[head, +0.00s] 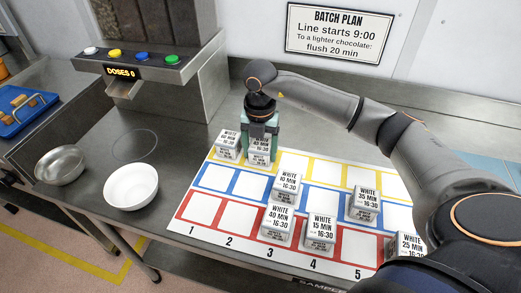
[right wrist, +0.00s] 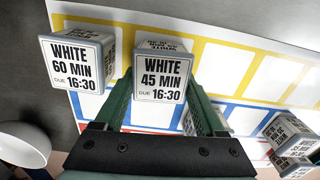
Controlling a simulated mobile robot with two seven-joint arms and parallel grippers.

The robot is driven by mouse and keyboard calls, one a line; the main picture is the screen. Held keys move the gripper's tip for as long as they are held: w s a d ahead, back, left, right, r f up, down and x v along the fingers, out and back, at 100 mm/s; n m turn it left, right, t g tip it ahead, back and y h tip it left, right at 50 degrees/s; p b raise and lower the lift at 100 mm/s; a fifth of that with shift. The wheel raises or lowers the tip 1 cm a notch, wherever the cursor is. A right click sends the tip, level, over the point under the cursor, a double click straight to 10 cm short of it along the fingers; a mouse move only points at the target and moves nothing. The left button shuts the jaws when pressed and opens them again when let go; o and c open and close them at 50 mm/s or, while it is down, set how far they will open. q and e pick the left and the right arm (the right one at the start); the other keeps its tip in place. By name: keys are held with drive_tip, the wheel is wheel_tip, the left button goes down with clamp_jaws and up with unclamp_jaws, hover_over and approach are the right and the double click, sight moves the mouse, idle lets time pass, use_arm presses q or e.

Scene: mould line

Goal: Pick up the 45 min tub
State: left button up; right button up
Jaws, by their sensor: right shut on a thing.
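The 45 min tub (head: 259,157) is a small white tub labelled WHITE 45 MIN, DUE 16:30. It is in the yellow row of the mat, second column. My right gripper (head: 260,140) comes down on it from above. In the right wrist view the tub (right wrist: 160,78) sits between the two green fingers (right wrist: 163,105), which are shut on it. Whether it is clear of the mat I cannot tell. My left gripper is not in view.
The 60 min tub (head: 227,144) stands close on the left. Other white tubs, such as the 10 min tub (head: 286,186) and 35 min tub (head: 364,204), stand on the mat (head: 208,211). A white bowl (head: 131,187) and a metal bowl (head: 61,166) are at left.

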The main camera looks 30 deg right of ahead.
sight(260, 147)
drive_tip(key=shift+r, duration=0.2)
drive_tip(key=shift+r, duration=0.25)
wheel_tip(260, 147, up, 2)
drive_tip(key=shift+r, duration=0.15)
drive_tip(key=s+a+r, duration=0.7)
drive_tip(key=s+r, duration=0.3)
drive_tip(key=s, duration=0.2)
wheel_tip(260, 147, up, 7)
drive_tip(key=p, duration=0.5)
drive_tip(key=shift+s, duration=0.15)
drive_tip(key=shift+d+f, duration=0.1)
